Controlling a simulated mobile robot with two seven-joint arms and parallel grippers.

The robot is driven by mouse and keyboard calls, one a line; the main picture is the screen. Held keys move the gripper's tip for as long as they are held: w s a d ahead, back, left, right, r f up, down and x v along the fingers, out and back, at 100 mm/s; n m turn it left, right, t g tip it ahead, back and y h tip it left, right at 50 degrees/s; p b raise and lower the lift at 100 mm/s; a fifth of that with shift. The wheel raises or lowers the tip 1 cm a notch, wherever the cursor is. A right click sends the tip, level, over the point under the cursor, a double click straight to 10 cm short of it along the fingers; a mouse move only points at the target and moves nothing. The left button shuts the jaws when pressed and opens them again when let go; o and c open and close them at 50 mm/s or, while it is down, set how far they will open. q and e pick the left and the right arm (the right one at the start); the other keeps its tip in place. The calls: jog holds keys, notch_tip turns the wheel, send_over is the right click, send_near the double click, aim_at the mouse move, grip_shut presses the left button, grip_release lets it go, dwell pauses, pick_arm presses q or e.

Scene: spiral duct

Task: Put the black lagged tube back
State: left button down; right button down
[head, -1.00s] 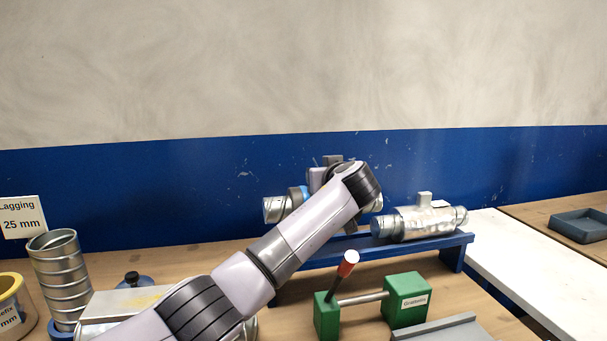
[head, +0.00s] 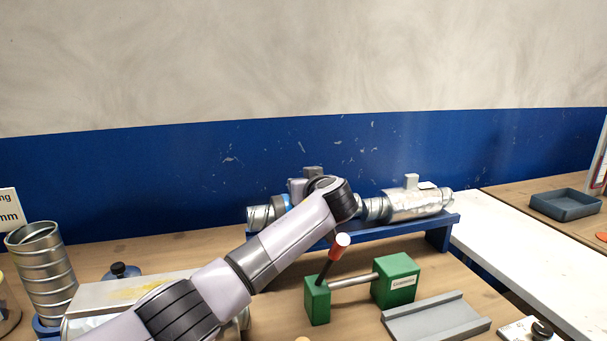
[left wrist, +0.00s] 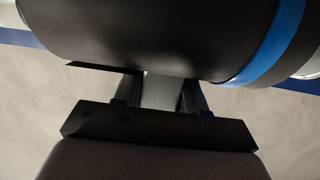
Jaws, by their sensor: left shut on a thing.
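The black lagged tube shows in the left wrist view (left wrist: 140,35) as a thick black cylinder with a blue band near one end. In the head view my arm hides most of it; its bare silver end (head: 260,218) and a bit of blue band show left of my wrist. My left gripper (left wrist: 160,92) is shut on a pale tab of the tube. The tube is level with the blue rack (head: 440,226), at its left part; my arm hides whether it touches the rack. My right gripper is out of view.
A silver-lagged tube (head: 415,203) lies on the rack's right part. In front are a green clamp stand (head: 395,280) with a red-tipped lever (head: 340,244) and a grey channel (head: 437,318). A spiral duct (head: 42,270) stands at the left. A dark tray (head: 566,205) is at the right.

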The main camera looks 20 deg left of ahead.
pick_arm(q)
jog(key=shift+f, duration=0.4)
jog(key=shift+f+b, duration=0.55)
jog(key=c, duration=0.6)
grip_release()
jog(key=shift+o, duration=0.2)
notch_tip(320, 180, up, 20)
jog(key=shift+b, duration=0.4)
